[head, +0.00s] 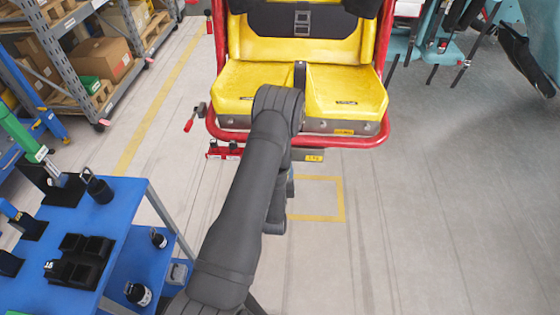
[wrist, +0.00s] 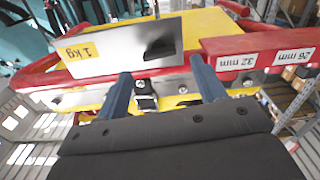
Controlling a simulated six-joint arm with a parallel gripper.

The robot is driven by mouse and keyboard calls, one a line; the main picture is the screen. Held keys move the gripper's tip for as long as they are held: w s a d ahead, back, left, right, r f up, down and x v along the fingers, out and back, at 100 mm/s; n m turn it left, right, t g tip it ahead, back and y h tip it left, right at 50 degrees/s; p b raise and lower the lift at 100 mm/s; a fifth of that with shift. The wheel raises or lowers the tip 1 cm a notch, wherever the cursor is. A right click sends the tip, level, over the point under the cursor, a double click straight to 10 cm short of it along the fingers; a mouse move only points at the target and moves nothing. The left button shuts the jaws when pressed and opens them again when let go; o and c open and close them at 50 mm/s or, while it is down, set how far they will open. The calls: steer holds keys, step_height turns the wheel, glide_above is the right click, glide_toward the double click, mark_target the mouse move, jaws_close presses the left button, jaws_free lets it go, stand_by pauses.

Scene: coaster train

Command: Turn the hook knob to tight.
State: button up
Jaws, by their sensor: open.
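In the wrist view my gripper (wrist: 163,80) is open, its two blue fingers apart below the yellow seat's front edge. A small black and silver fitting (wrist: 146,96) shows between the fingers, closer to the left one. It may be the hook knob; I cannot tell for sure, nor whether a finger touches it. No tight mark is readable. In the head view my dark arm hides most of the gripper and this fitting. The yellow double seat (head: 345,92) of the coaster car stands ahead, framed by red tube.
A grey plate (wrist: 108,48) labelled 1 kg and a red block (wrist: 262,47) labelled 32 mm and 26 mm sit close to the fingers. A red-handled lever (head: 189,124) sticks out left of the seat.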

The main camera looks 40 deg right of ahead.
steer(key=shift+x, duration=2.3)
steer(key=shift+c, duration=0.2)
